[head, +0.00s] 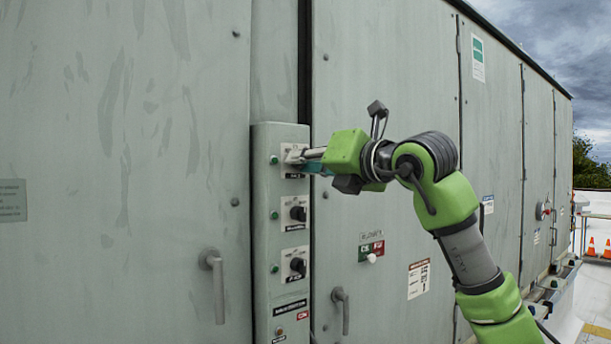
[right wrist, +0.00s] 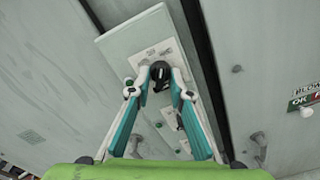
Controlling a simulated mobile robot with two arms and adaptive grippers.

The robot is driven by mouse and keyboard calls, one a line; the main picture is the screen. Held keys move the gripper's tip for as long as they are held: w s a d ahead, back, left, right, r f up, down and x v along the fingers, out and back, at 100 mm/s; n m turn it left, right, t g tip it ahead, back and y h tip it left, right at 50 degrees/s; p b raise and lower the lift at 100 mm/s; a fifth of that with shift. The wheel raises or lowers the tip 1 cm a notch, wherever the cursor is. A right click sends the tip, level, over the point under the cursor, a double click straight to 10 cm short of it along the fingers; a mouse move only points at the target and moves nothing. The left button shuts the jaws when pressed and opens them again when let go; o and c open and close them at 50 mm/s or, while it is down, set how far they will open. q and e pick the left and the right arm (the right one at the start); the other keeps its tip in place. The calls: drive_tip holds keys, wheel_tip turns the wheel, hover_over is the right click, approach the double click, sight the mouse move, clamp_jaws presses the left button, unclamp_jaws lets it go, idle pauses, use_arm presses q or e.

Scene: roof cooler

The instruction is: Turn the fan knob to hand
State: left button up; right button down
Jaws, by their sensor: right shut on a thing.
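A narrow grey control box (head: 263,230) on the cooler wall carries three black knobs in a column, each on a white plate. My right gripper (head: 302,158) is at the top knob, with its fingers shut on it. The right wrist view shows that black knob (right wrist: 160,72) between the two fingertips. The gripper hides most of it in the head view, and its pointer direction cannot be told. The middle knob (head: 298,213) and bottom knob (head: 298,265) are free. Their labels are too small to read surely. My left gripper is not in view.
Green buttons or lamps (head: 274,215) sit left of the knobs. Door handles stick out at left (head: 216,285) and right (head: 341,310) of the box. A small sign with a white knob (head: 371,258) is on the right door. Orange cones (head: 591,246) stand far right.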

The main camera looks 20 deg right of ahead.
drive_tip(key=shift+m+b, duration=0.65)
drive_tip(key=shift+m, duration=0.65)
drive_tip(key=shift+r, duration=0.1)
drive_tip(key=c, duration=1.9)
unclamp_jaws()
drive_tip(key=v, duration=1.2)
